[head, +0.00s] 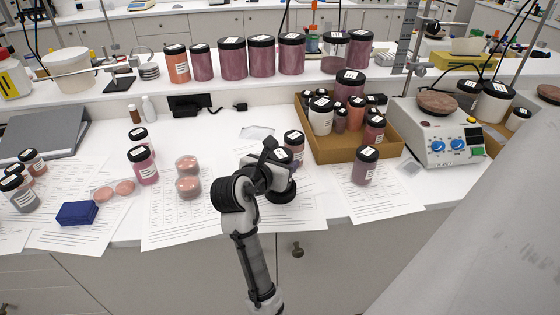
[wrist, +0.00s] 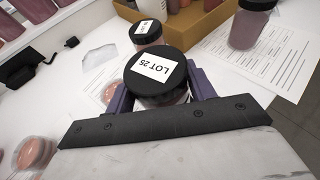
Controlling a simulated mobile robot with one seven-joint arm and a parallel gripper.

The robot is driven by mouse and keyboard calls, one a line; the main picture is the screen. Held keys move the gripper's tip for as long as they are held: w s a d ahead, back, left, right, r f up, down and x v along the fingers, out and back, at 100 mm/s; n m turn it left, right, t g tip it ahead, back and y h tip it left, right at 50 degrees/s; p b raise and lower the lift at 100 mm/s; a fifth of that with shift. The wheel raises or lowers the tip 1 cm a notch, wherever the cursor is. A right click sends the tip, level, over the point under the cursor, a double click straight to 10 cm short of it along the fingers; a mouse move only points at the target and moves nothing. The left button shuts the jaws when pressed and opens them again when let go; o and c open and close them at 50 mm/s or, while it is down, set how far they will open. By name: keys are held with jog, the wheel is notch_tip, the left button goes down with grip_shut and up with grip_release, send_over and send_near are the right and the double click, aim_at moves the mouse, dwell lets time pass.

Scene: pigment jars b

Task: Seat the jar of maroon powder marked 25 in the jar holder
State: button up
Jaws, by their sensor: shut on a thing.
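My gripper (wrist: 161,92) is shut on a jar (wrist: 155,72) with a black lid whose white label reads LOT 25. The purple fingers stand on either side of this jar, below its lid. The lid hides most of its body, so the powder colour is hard to tell. In the head view my gripper (head: 277,172) is over the sheets at the table's front, and the wrist hides most of the jar. A black round base (head: 283,193), which may be the jar holder, shows just under the gripper. I cannot tell whether the jar touches it.
Another black-lidded jar (head: 293,140) stands close behind; it also shows in the wrist view (wrist: 146,34). A cardboard tray (head: 331,155) of jars is behind to the right. A lone jar (head: 365,167) stands right, stacked pink dishes (head: 188,178) left.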

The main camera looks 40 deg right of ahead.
jog(key=shift+f+b, duration=0.65)
jog(key=shift+f, duration=0.55)
jog(key=o, duration=1.1)
jog(key=shift+o, duration=0.2)
jog(key=shift+a, duration=0.1)
jog(key=b+v, duration=0.2)
jog(key=v, duration=1.1)
jog(key=shift+s+a, duration=0.25)
